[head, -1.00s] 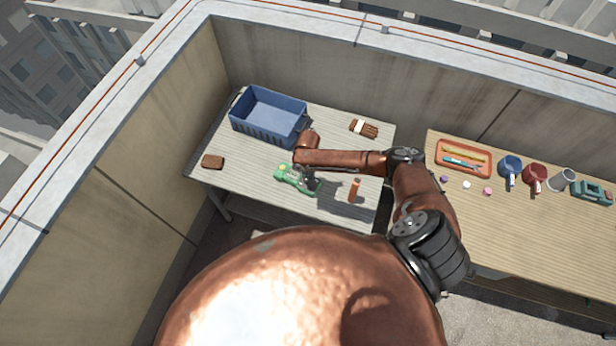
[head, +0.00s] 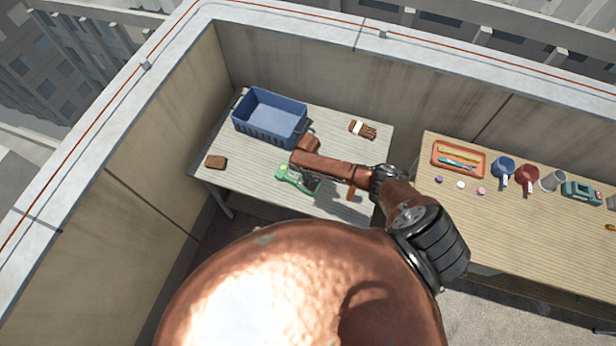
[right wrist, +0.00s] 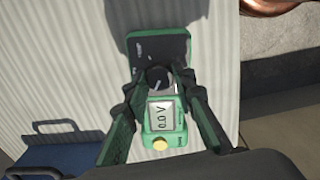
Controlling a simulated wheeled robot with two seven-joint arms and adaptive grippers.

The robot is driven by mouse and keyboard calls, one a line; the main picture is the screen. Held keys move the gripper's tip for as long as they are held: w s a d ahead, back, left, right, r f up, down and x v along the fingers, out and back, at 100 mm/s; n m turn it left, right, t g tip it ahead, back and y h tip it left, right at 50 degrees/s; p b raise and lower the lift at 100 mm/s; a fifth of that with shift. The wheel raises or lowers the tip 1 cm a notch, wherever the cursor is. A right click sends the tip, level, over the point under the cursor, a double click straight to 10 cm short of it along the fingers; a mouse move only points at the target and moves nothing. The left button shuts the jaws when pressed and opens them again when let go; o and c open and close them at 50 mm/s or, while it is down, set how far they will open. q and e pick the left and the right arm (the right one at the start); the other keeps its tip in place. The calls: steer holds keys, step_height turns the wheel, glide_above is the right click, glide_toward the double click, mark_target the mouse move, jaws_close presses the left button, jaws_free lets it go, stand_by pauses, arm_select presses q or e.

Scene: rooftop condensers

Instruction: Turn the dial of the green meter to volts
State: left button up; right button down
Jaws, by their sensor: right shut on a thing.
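The green meter (head: 285,176) lies on the left table, partly hidden under my right arm in the head view. In the right wrist view the meter (right wrist: 173,46) shows a dark dial (right wrist: 157,78), a display (right wrist: 162,116) that reads 0.0 V, and a yellow button (right wrist: 159,143). My right gripper (right wrist: 158,84) has its fingers on either side of the dial and is shut on it. A pale pointer mark shows on the dial; its exact setting is too small to read. My left gripper is not in view.
A blue crate (head: 270,119) stands behind the meter. A brown block (head: 216,162), brown gloves (head: 363,130) and an orange-brown object (head: 351,191) lie on the same table. The right table (head: 530,235) holds an orange tray (head: 459,159), mugs and small items.

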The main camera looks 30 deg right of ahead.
steer(key=shift+w+m, duration=0.1)
steer(key=shift+m, duration=0.3)
steer(key=c, duration=1.6)
jaws_free()
step_height(320, 180, up, 12)
steer(key=shift+f, duration=0.1)
